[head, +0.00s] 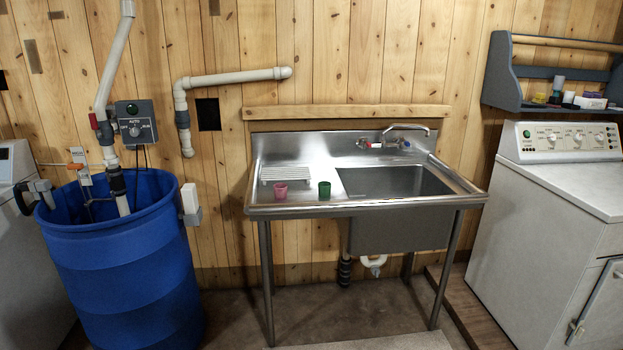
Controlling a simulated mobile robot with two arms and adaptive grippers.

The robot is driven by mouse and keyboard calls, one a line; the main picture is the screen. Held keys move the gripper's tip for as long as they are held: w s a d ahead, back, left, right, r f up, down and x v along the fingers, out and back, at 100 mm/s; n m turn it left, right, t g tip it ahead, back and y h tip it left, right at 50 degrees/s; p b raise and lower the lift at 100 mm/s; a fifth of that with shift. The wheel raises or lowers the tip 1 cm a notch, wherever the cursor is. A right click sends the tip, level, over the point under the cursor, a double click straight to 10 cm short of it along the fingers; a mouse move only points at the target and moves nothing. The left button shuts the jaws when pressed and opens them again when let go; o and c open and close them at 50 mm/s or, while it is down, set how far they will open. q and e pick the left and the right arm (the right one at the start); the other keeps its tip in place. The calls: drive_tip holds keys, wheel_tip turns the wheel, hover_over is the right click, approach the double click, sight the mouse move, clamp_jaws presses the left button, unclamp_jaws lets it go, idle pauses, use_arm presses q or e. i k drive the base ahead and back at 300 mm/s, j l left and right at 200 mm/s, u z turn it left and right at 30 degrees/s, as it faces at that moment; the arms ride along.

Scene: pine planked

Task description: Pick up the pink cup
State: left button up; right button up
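The pink cup (280,191) stands upright on the steel drainboard (305,204) of the sink unit, close to its front edge and left of the basin. A green cup (324,189) stands to its right, apart from it. A white ridged rack (287,174) lies just behind the pink cup. Neither of my grippers shows in the head view.
The sink basin (395,182) with its faucet (408,129) is right of the cups. A large blue barrel (120,265) with pipes stands left, a white washer (560,190) right. A blue wall shelf (505,80) holds small items. Floor in front looks mostly clear.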

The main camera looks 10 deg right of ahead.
sight(280, 192)
drive_tip(key=i+l+z, duration=0.5)
drive_tip(key=i+l, duration=0.6)
drive_tip(key=i, duration=0.2)
